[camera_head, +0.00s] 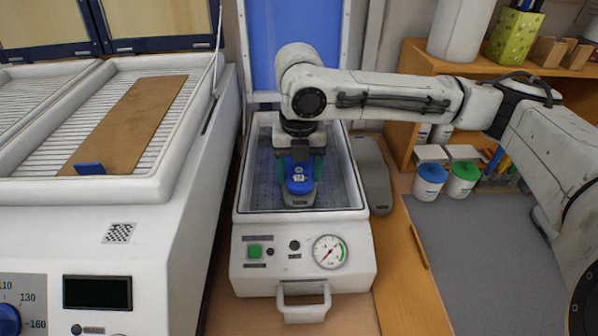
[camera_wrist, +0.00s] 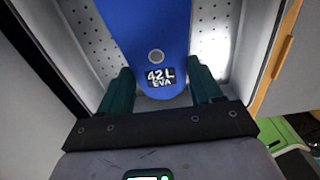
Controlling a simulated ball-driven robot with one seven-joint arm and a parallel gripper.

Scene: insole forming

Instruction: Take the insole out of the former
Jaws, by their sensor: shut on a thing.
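The former (camera_head: 302,258) is a white box with an open top, a front handle, a green button and a gauge. The blue insole (camera_head: 300,180) is inside it. My gripper (camera_head: 300,166) reaches down into the former from above. Its green fingers (camera_wrist: 158,88) are on both sides of the insole's near end and are shut on it. The perforated bed (camera_wrist: 210,45) of the former shows beside the insole. The far end of the insole is out of the wrist view.
A white heater (camera_head: 170,225) with a slatted top stands at left, and a brown sheet (camera_head: 130,122) with a blue tab lies on it. The former's blue lid (camera_head: 295,45) stands raised behind. A grey insole-shaped piece (camera_head: 372,175) is close at right. A wooden shelf (camera_head: 405,75) holds tubs.

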